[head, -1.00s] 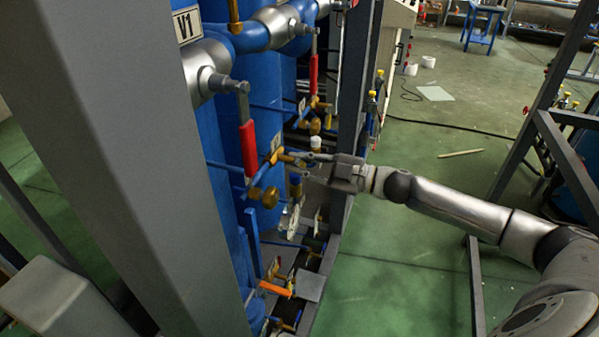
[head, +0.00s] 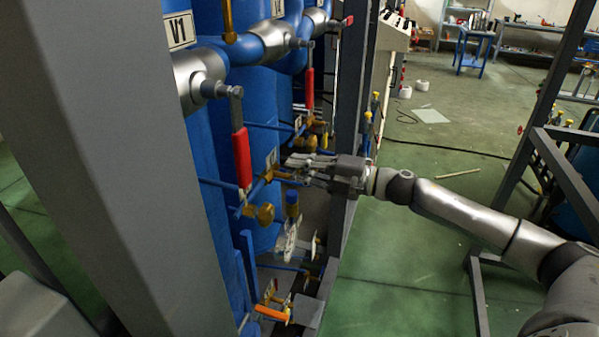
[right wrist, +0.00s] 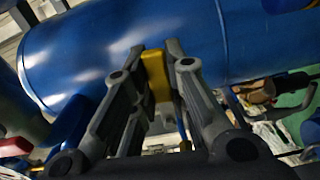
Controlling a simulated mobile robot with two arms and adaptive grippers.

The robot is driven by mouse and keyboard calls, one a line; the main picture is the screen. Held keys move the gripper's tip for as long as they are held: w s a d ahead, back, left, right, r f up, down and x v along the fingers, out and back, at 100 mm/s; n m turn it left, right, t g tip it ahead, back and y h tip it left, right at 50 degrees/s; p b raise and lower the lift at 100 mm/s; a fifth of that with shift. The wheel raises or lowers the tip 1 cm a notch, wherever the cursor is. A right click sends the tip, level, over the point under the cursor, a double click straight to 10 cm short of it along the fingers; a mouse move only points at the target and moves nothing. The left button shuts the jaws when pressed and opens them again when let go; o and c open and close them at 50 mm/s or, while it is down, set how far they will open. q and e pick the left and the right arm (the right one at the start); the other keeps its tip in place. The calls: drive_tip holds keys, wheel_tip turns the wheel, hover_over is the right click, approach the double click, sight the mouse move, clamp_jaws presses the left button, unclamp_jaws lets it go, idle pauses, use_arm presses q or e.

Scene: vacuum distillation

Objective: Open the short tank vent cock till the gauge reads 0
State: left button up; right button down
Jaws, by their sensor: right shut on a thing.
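My right gripper (head: 296,171) comes in from the right in the head view and is at a small brass and yellow cock (head: 268,176) on the blue tanks. In the right wrist view its two dark fingers (right wrist: 157,68) are shut on a yellow handle (right wrist: 155,76), with a blue tank (right wrist: 120,50) right behind. The fingers partly cover the handle. I cannot tell from these views how far the cock is turned. No gauge reading can be made out. My left gripper is not in view.
A red-handled valve (head: 242,157) hangs from the V1 pipe, left of my gripper. Another red handle (head: 310,88) is farther back. A grey upright post (head: 347,90) stands close by my right wrist. An orange handle (head: 272,313) sits low down. The green floor (head: 400,270) is open at right.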

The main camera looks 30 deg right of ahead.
idle(0.5)
drive_tip(key=c, duration=1.4)
unclamp_jaws()
drive_tip(key=shift+v, duration=6)
